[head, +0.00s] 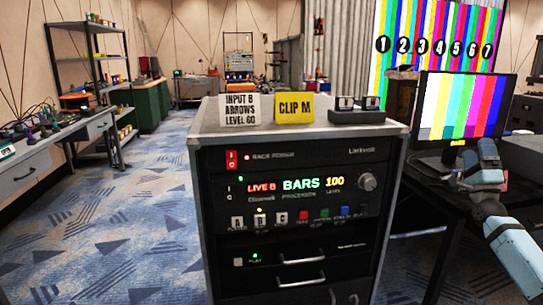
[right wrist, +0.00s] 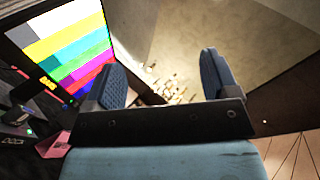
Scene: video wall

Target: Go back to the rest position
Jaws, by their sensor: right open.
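My right gripper (head: 487,152) is at the right of the head view, in front of the lower right part of a monitor showing colour bars (head: 455,110). In the right wrist view its two dark blue fingers (right wrist: 162,75) stand wide apart with nothing between them. The gripper holds nothing. My left gripper is not in view in either picture.
A black equipment rack (head: 290,225) stands in the middle, lit "BARS 100", with an "INPUT B" card (head: 239,108) and yellow "CLIP M" card (head: 294,108) on top. A dark table (head: 440,190) is at right. A numbered video wall (head: 437,45) stands behind. Carpet (head: 120,230) at left is clear.

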